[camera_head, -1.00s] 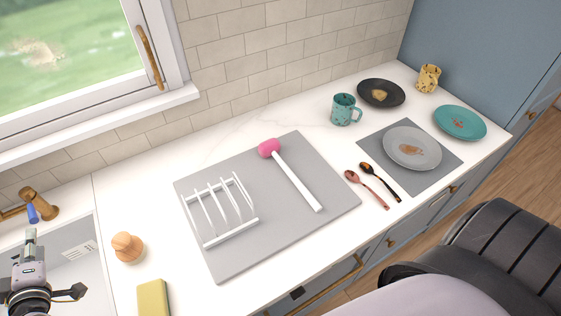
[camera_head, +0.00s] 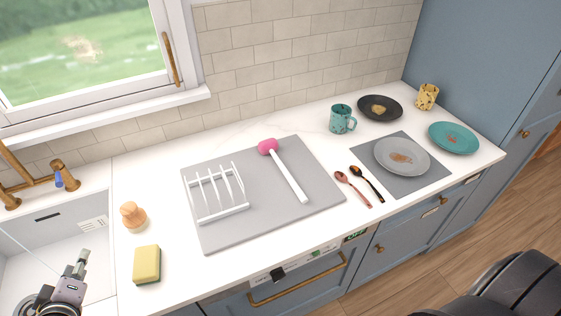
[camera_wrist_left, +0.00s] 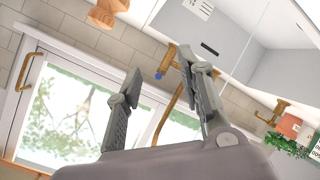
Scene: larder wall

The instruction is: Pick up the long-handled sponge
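The long-handled sponge (camera_head: 289,177) has a pink round head and a straight white handle. It lies on a grey board (camera_head: 238,231) on the counter in the head view, with its head toward the wall. My left gripper (camera_head: 77,263) is over the sink at the lower left, well apart from the sponge. In the left wrist view its two fingers (camera_wrist_left: 160,65) are spread with nothing between them. The sponge cannot be made out in the wrist view. My right gripper is not seen.
A white rack (camera_head: 222,213) stands on the board left of the sponge. A yellow sponge (camera_head: 147,265) and a wooden-knobbed brush (camera_head: 133,216) sit near the sink (camera_head: 40,240). Spoons (camera_head: 352,189), a teal mug (camera_head: 341,119) and plates (camera_head: 402,156) are to the right.

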